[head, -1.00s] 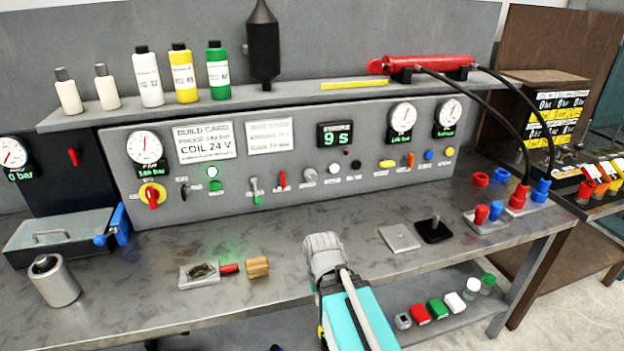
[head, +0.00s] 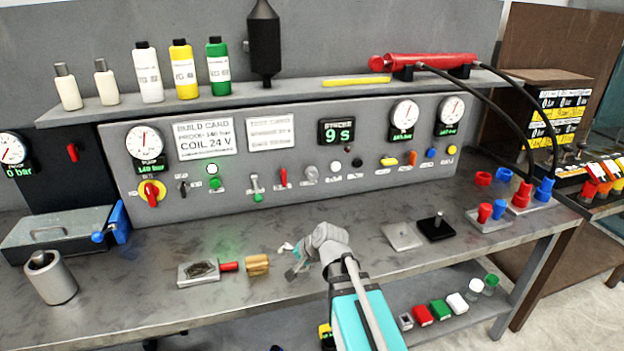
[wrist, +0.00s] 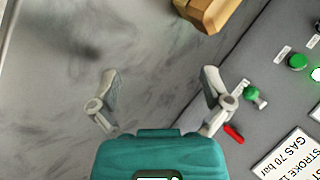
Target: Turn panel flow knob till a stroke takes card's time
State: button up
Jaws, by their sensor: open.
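The grey panel (head: 230,190) stands upright at the back of the bench. Its stroke display (head: 336,131) reads 9 s. The test card (head: 273,133) is left of the display; its small print is too blurred to read in the head view. A grey round knob (head: 311,174) sits below, right of a red lever (head: 283,178); the labels are too small to tell which is the flow knob. My gripper (head: 289,260) is over the bench, in front of the panel and apart from it. In the wrist view my gripper (wrist: 160,73) is open, with nothing between its fingers.
A brass block (head: 257,265) and a metal plate piece (head: 199,273) lie left of my gripper. A flat grey plate (head: 402,236) and a black base with a pin (head: 436,228) are to its right. The bench strip before the panel is mostly clear.

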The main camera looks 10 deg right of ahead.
jog(key=w+r+m+t, duration=0.1)
jog(key=w+m, duration=0.1)
jog(key=w+r+m+t+y+b, duration=0.1)
jog(key=w+m+t, duration=0.1)
jog(key=w+d+r+m+t, duration=0.1)
jog(key=w+m, duration=0.1)
jog(key=w, duration=0.1)
jog(key=shift+r+t, duration=0.3)
jog(key=shift+r, duration=0.05)
jog(key=w+d+r+m+t+b, duration=0.1)
jog(key=w+d+r+m+t, duration=0.2)
jog(key=w+m, duration=0.15)
jog(key=m+t+h+b, duration=0.2)
jog(key=m+t+h, duration=0.3)
jog(key=m, duration=1)
send_near(313, 176)
jog(key=s, duration=0.3)
jog(key=shift+a+r+g+h, duration=0.1)
jog(key=shift+r+g+h, duration=0.2)
jog(key=shift+r+h, duration=0.1)
jog(key=shift+w, duration=0.1)
jog(key=w, duration=1.3)
jog(key=shift+w+a, duration=0.3)
jog(key=shift+w, duration=0.05)
jog(key=c, duration=1.1)
